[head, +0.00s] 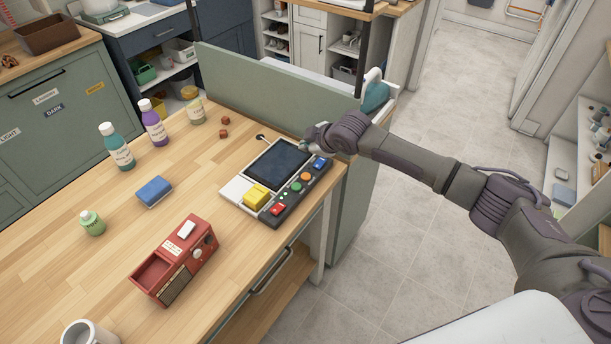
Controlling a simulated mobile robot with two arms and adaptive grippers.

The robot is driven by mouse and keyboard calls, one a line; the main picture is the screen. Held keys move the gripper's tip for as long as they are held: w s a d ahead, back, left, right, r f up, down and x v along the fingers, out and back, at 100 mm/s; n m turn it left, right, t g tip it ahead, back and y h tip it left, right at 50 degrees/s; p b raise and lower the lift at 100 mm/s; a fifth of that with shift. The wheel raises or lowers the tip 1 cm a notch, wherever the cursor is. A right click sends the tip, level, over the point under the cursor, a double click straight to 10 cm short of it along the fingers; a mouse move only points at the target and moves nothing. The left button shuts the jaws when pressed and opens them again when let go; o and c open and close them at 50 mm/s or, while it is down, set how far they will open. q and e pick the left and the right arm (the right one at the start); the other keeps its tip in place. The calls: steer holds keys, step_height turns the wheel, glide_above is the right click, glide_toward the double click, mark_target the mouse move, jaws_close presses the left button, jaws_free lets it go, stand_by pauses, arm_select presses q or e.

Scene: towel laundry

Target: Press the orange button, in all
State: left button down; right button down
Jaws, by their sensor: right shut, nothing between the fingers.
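A black button strip (268,217) sits at the right edge of the wooden counter, beside a dark-screened panel. The small round orange button (306,177) is on the strip, between a green button (296,187) and a blue button (320,163). A red button (278,209) is at the near end. My right gripper (304,148) is shut and empty, over the far end of the panel, just beyond the blue button. It looks apart from the orange button, which is fully visible. My left gripper is not in view.
A yellow block (257,196) sits on the panel's near part. A red radio-like box (176,259), a blue sponge (154,190) and bottles (116,146) stand on the counter to the left. A green partition (280,98) rises behind the panel.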

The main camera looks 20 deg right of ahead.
mark_target(307, 177)
step_height(307, 177, down, 8)
steer(key=b, duration=0.7)
steer(key=shift+r, duration=0.1)
steer(key=shift+f, duration=0.45)
steer(key=shift+f, duration=0.2)
stand_by(0.5)
steer(key=shift+f, duration=0.2)
steer(key=shift+f+b, duration=0.3)
steer(key=shift+f, duration=0.15)
stand_by(0.6)
stand_by(0.3)
steer(key=shift+r+p, duration=0.85)
steer(key=shift+p, duration=0.05)
